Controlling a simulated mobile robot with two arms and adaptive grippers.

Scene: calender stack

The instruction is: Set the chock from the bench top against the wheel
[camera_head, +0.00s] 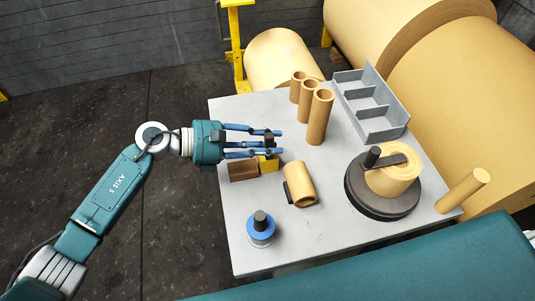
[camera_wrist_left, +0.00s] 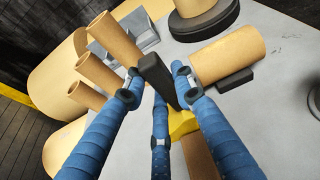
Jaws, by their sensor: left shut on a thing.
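My left gripper (camera_head: 272,142) reaches in from the left over the bench top (camera_head: 225,235). Its blue fingers are shut on a black wedge-like chock (camera_wrist_left: 160,80), seen between the fingertips in the left wrist view. In the head view the fingers largely hide the chock. The only wheel-like thing near it is a short tan roll (camera_head: 300,184) lying on its side, apart from my gripper. It also shows in the left wrist view (camera_wrist_left: 228,55). A second black block (camera_head: 287,193) sits against the roll's left side. My right gripper is not in view.
A yellow block (camera_head: 268,164) and a brown block (camera_head: 242,171) lie just below my fingers. Several upright tan tubes (camera_head: 320,118), a grey divided tray (camera_head: 378,112), a black turntable with a roll (camera_head: 382,205) and a blue-and-black item (camera_head: 261,228) also stand on the bench.

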